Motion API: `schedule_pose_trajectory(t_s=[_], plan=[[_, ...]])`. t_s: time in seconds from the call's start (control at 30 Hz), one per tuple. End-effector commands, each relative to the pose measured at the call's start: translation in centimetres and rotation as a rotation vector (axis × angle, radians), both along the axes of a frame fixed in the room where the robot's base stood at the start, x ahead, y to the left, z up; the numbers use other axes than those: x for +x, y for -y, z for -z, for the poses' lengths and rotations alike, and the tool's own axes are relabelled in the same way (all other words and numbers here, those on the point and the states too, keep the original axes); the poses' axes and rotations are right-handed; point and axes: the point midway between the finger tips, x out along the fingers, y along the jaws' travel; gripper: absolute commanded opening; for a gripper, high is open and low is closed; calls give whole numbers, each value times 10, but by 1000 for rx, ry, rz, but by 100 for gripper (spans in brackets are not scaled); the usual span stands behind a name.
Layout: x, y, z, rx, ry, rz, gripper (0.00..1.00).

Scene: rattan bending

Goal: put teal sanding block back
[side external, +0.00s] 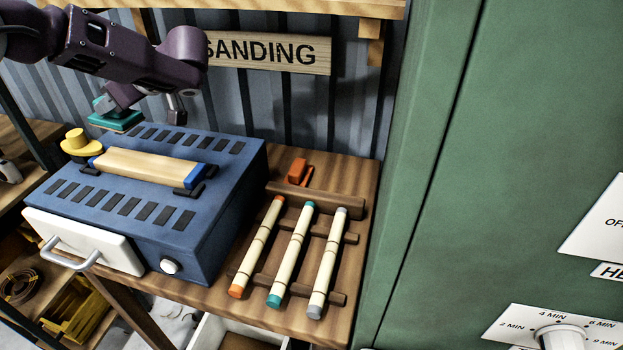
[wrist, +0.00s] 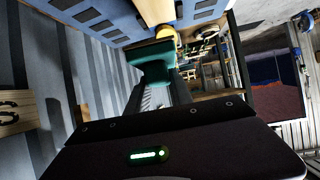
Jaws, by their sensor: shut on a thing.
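The teal sanding block (side external: 112,117) is in the air just above the far left part of the blue vented box (side external: 228,205). It has a thin orange-brown underside. My gripper (side external: 118,101) is shut on its upper part. In the wrist view the teal block (wrist: 154,62) shows between the fingers of my gripper (wrist: 156,84). An orange sanding block (side external: 299,172) sits on the wooden shelf (side external: 362,185) to the right of the box, behind a wooden bar (side external: 325,197). The SANDING sign (side external: 275,52) hangs on the wall behind.
A pale rattan piece with blue ends (side external: 145,166) lies on top of the box, near a yellow knob-like piece (side external: 79,146). Three rattan poles (side external: 293,255) with orange, teal and grey ends lie on a rack. A green cabinet (side external: 440,160) bounds the right side.

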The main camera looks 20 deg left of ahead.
Motion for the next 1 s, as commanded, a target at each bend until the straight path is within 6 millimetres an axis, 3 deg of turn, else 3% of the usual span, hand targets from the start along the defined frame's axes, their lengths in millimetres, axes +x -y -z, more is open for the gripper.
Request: schedule_pose_trajectory(t_s=[0.17, 0.27, 0.4, 0.5, 0.6, 0.73, 0.8, 1.0], plan=[[69, 33, 2, -2, 2, 262, 0], [111, 67, 3, -1, 2, 453, 0], [163, 136, 11, 0, 2, 769, 0], [186, 193, 21, 3, -1, 998, 0], [195, 248, 36, 4, -5, 1207, 0], [192, 309, 60, 6, -9, 1445, 0], [187, 334, 72, 4, -7, 1544, 0], [170, 377, 100, -5, -3, 1729, 0]])
